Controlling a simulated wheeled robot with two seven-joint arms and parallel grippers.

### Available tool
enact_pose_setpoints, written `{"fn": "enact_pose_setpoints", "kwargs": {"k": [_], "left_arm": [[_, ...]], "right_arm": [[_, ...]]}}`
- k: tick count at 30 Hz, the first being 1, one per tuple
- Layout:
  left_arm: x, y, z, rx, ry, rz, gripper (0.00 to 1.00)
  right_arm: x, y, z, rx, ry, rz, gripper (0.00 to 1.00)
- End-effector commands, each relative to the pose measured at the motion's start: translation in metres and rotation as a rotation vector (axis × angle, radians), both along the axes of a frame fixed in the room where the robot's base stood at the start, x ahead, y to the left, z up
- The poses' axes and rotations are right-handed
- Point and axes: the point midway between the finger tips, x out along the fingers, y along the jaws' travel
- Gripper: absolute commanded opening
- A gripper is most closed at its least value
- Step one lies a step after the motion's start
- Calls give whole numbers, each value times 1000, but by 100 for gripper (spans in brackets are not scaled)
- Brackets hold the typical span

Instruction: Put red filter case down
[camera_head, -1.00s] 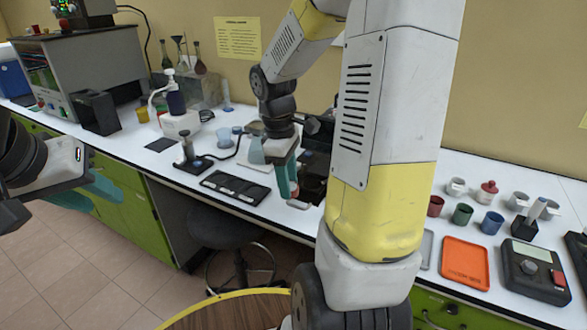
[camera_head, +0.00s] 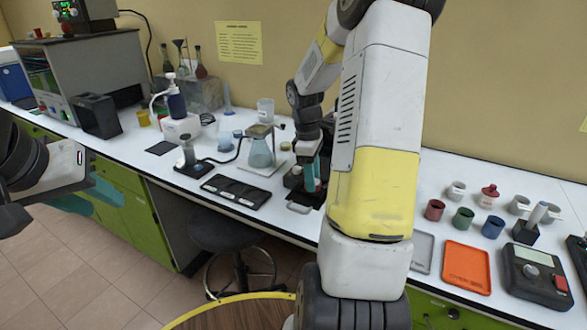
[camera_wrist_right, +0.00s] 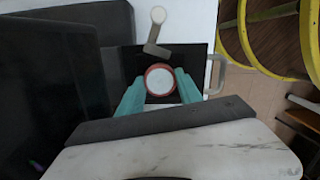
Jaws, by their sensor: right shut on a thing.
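The red filter case (camera_wrist_right: 148,79), round with a pale disc inside, sits between the teal fingers of my right gripper (camera_wrist_right: 160,86) in the right wrist view. The gripper is shut on it. In the head view my right gripper (camera_head: 308,172) points down over a black device (camera_head: 295,196) on the bench, left of my big arm link. A little red shows between the fingers there. In the wrist view the case is over the black plate (camera_wrist_right: 196,62); I cannot tell whether it touches. My left gripper (camera_head: 95,197) is at the left edge, empty, its teal fingers apart.
A flask on a stand (camera_head: 261,152) is just left of my right gripper. A black tray (camera_head: 236,191) lies in front of it. An orange tray (camera_head: 467,267), coloured cups (camera_head: 463,217) and a scale (camera_head: 536,273) stand to the right. A metal handle (camera_wrist_right: 217,74) flanks the plate.

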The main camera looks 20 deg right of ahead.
Motion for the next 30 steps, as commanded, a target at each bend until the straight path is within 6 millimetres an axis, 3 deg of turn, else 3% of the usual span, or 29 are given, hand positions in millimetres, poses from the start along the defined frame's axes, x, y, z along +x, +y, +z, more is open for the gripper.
{"fn": "enact_pose_setpoints", "kwargs": {"k": [9, 10, 11, 23, 30], "left_arm": [[0, 0, 0, 0, 0, 0, 36], [0, 0, 0, 0, 0, 0, 36], [0, 0, 0, 0, 0, 0, 36], [0, 0, 0, 0, 0, 0, 36], [0, 0, 0, 0, 0, 0, 36]], "right_arm": [[0, 0, -3, 0, -1, 0, 4], [0, 0, -3, 0, -2, 0, 46], [0, 0, -3, 0, -2, 0, 51], [1, 0, 4, -1, -3, 0, 51], [5, 4, 47, -3, -7, 0, 51]]}}
